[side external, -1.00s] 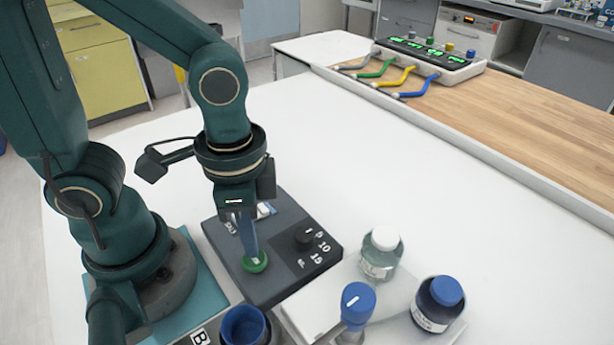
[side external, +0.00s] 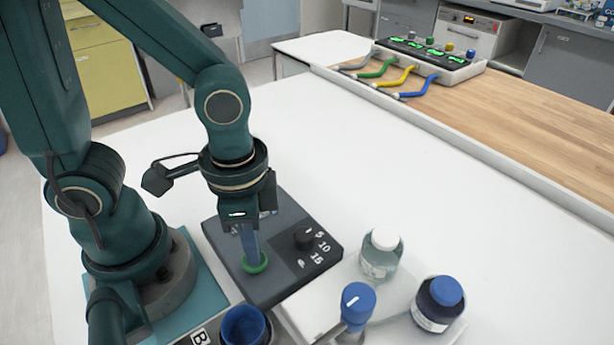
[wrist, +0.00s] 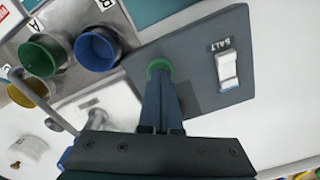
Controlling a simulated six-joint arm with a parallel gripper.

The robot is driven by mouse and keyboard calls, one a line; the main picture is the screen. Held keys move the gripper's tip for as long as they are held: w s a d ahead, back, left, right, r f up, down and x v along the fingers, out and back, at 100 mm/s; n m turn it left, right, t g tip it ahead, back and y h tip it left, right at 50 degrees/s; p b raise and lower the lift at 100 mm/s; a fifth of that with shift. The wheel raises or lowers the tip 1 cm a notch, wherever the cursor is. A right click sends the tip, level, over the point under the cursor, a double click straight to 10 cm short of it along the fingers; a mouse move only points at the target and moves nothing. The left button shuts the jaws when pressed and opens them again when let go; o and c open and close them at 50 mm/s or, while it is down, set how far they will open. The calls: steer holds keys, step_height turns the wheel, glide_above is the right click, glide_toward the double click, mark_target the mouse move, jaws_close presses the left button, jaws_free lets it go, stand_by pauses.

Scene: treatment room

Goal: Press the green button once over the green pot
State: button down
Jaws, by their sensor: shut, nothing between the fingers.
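The green button (side external: 248,268) sits near the front left corner of a dark grey control box (side external: 290,272). My gripper (side external: 257,262) is shut and empty, fingers pointing down, with its tips over the middle of the button. The tips seem to touch it and hide its centre; how far it is pressed I cannot tell. In the wrist view the button (wrist: 158,65) shows as a green rim beyond my fingertips (wrist: 161,78). The green pot (wrist: 44,55) stands in a grey holder, left of the blue pot (wrist: 97,49). The side view does not show the green pot.
A blue-topped part (side external: 357,304), a white-capped jar (side external: 381,254) and a blue-capped jar (side external: 438,304) stand nearby. The white table behind is clear.

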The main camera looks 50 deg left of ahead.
steer(key=shift+f, duration=0.5)
steer(key=shift+r, duration=1.4)
steer(key=shift+r, duration=0.1)
steer(key=shift+r, duration=2.95)
steer(key=w+a+r+n+t, duration=0.2)
steer(key=a+n+t, duration=0.3)
steer(key=n, duration=0.1)
steer(key=shift+a+r+t, duration=0.15)
steer(key=shift+a+t, duration=0.15)
steer(key=shift+a, duration=0.1)
